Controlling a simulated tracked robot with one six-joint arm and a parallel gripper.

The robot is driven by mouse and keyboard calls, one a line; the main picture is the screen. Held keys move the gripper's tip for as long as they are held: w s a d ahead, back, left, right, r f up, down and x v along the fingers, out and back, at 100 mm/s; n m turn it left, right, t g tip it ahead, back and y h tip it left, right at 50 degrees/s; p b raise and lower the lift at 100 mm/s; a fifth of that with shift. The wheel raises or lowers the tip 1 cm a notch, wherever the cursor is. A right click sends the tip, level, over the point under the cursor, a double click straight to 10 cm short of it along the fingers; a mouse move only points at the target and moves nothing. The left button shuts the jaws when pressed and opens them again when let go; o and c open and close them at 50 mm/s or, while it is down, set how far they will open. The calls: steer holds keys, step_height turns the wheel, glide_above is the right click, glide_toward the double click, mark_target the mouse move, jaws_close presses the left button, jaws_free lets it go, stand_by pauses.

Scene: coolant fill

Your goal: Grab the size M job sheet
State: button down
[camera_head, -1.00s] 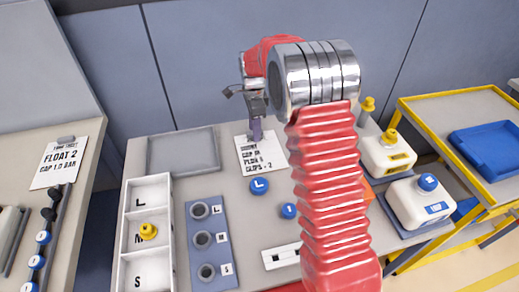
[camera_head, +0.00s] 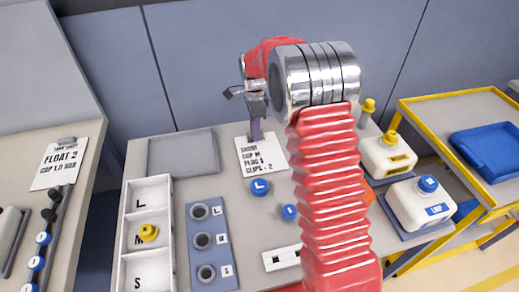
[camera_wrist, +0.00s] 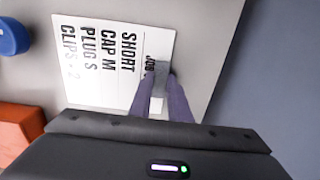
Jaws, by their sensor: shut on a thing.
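The job sheet (camera_head: 263,156) is a white card reading SHORT, CAP M, PLUG S, CLIPS 2. It lies at the back of the grey table, and in the wrist view its print (camera_wrist: 95,55) runs sideways. My gripper (camera_head: 256,130) is at the sheet's top edge, pointing down. In the wrist view my gripper's two purple fingers (camera_wrist: 161,88) are shut on the small grey clip (camera_wrist: 160,72) at the sheet's top edge. I cannot tell whether the sheet is raised off the table.
A grey tray (camera_head: 183,153) lies left of the sheet. A white L, M, S rack (camera_head: 147,193) holds a yellow cap (camera_head: 148,232). Blue caps (camera_head: 260,187) lie in front of the sheet. White jugs (camera_head: 420,207) stand right. Another sheet (camera_head: 57,166) reads FLOAT 2.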

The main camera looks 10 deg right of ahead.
step_height(320, 180, up, 10)
stand_by(0.7)
steer(key=shift+a, duration=0.1)
stand_by(0.5)
